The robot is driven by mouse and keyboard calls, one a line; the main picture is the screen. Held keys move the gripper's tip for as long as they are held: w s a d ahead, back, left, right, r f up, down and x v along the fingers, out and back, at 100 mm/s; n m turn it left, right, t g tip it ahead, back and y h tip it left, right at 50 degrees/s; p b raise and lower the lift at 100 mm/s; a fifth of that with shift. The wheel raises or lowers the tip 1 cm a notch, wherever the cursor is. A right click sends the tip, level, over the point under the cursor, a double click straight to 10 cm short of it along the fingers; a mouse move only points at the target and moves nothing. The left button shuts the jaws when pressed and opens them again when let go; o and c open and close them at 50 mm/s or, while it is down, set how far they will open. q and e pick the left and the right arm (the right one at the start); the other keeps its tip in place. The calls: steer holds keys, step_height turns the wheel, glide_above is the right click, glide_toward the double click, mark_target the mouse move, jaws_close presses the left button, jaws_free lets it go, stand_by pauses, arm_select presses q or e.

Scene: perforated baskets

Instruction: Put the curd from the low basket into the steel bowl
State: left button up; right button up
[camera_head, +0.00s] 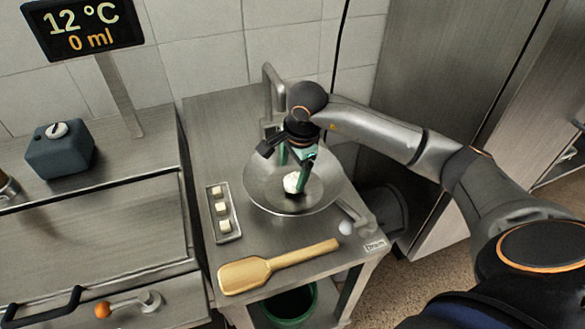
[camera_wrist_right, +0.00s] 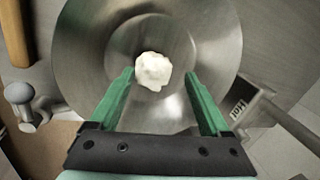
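The curd (camera_head: 291,182) is a white lump inside the wide steel bowl (camera_head: 325,195). In the right wrist view the curd (camera_wrist_right: 153,70) shows over the shiny floor of the bowl (camera_wrist_right: 85,40). I cannot tell whether it rests on that floor. My right gripper (camera_head: 296,168) reaches down into the bowl. Its green fingers (camera_wrist_right: 159,74) are spread, with the curd near the left fingertip and a clear gap to the right one. No perforated basket shows in either view. My left gripper is out of view.
A narrow tray (camera_head: 236,234) with white cubes lies left of the bowl. A wooden paddle (camera_head: 275,266) lies along the table's front. A drain lever (camera_head: 356,215) stands at the right. A green bin (camera_head: 288,306) sits below. A display (camera_head: 82,26) reads 12 °C and 0 ml.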

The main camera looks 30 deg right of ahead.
mark_target(293, 178)
steer(key=shift+o, duration=1.3)
steer(key=shift+r, duration=0.1)
steer(key=p+v, duration=0.2)
steer(key=v, duration=0.1)
steer(key=w+p+v, duration=0.1)
steer(key=p+v, duration=0.1)
steer(key=v, duration=0.1)
steer(key=shift+w+r, duration=0.1)
steer(key=shift+r, duration=0.45)
steer(key=shift+f, duration=0.1)
